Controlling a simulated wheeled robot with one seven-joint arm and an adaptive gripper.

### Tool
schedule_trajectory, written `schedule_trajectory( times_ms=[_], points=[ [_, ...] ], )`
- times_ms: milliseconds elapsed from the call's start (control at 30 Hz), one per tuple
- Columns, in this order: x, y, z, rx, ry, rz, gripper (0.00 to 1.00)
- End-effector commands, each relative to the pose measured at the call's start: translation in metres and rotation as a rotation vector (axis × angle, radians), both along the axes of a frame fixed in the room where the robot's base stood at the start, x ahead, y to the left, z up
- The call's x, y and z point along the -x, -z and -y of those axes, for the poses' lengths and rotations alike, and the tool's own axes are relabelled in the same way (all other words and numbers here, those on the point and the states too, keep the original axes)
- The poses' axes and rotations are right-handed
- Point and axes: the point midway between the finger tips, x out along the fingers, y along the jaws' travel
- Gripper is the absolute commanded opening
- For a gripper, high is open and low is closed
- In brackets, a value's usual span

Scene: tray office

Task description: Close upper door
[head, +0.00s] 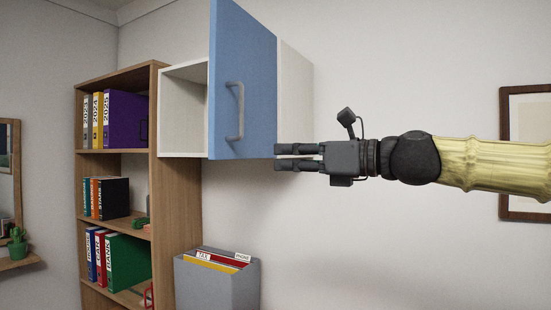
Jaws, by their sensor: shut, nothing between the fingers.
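The upper door (243,75) is a blue panel with a grey bar handle (236,112). It stands open in front of the white wall cabinet (182,110), and part of the white interior shows to its left. My gripper (282,157) comes in from the right, pointing left, with its fingers together and nothing held. The fingertips are at the lower right edge of the door in the picture; I cannot tell whether they touch it. The door hides part of the cabinet opening.
A wooden shelf (158,200) with several binders stands left of the cabinet. A grey file box (217,285) with folders sits below. A framed picture (515,205) hangs on the right wall. The wall space below my gripper is clear.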

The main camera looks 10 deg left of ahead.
Motion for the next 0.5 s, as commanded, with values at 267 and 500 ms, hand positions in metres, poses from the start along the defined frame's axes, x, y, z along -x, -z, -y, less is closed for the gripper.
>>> schedule_trajectory(
  times_ms=[267,500],
  points=[
    [-0.014,-0.002,-0.045,0.001,-0.002,-0.003,0.0],
    [-0.025,-0.002,-0.082,0.001,-0.001,0.0,0.0]
  ],
)
